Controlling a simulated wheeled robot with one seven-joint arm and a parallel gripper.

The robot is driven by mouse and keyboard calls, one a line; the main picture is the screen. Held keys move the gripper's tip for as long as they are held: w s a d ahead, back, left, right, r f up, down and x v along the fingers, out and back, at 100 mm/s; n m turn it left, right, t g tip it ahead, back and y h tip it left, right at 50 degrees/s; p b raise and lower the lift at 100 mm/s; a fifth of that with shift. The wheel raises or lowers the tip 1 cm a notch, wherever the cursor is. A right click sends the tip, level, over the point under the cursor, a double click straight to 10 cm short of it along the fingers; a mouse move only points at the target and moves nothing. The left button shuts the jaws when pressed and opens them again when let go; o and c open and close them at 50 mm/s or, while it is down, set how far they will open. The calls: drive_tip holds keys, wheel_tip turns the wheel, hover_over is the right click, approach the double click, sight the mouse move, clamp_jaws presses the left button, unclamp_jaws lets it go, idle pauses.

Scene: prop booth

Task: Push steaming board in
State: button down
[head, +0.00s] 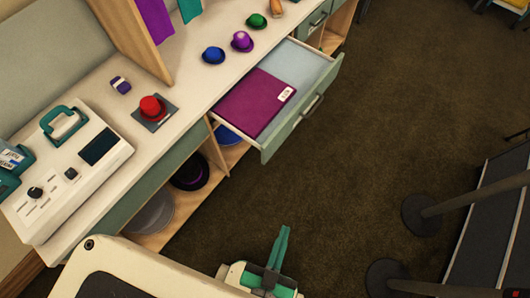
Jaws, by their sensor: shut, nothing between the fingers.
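A drawer-like pull-out with a green front (325,95) and a bar handle (312,108) juts out from the long counter, over the floor. A flat purple panel (252,104) with a small white label lies in its near part; the far part shows a bare pale-grey surface (302,58). I cannot tell whether the whole pull-out or the purple panel is the steaming board. My gripper (284,230), with teal fingers, is at the bottom centre, closed and empty. It is well apart from the green front, on the near side of it.
The counter (190,90) holds a white machine (70,160), a red hat (152,107) on a grey plate and several small coloured hats. Larger hats (188,172) sit on the shelf below. Dark stands (425,212) are at right. The brown carpet (370,130) between is clear.

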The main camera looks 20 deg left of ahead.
drive_tip(key=w+d+f+m+g, duration=0.2)
drive_tip(key=w+f, duration=0.1)
drive_tip(key=f, duration=0.6)
drive_tip(key=w+d+f+m+g, duration=0.2)
drive_tip(key=w+f, duration=0.1)
drive_tip(key=f, duration=0.6)
drive_tip(key=g+y, duration=0.7)
drive_tip(key=y, duration=0.7)
approach(270, 151)
drive_tip(key=shift+n, duration=0.4)
drive_tip(key=x, duration=0.4)
drive_tip(key=shift+a+f, duration=0.3)
drive_tip(key=shift+f, duration=0.15)
drive_tip(key=shift+w+a, duration=0.3)
drive_tip(key=shift+a, duration=0.35)
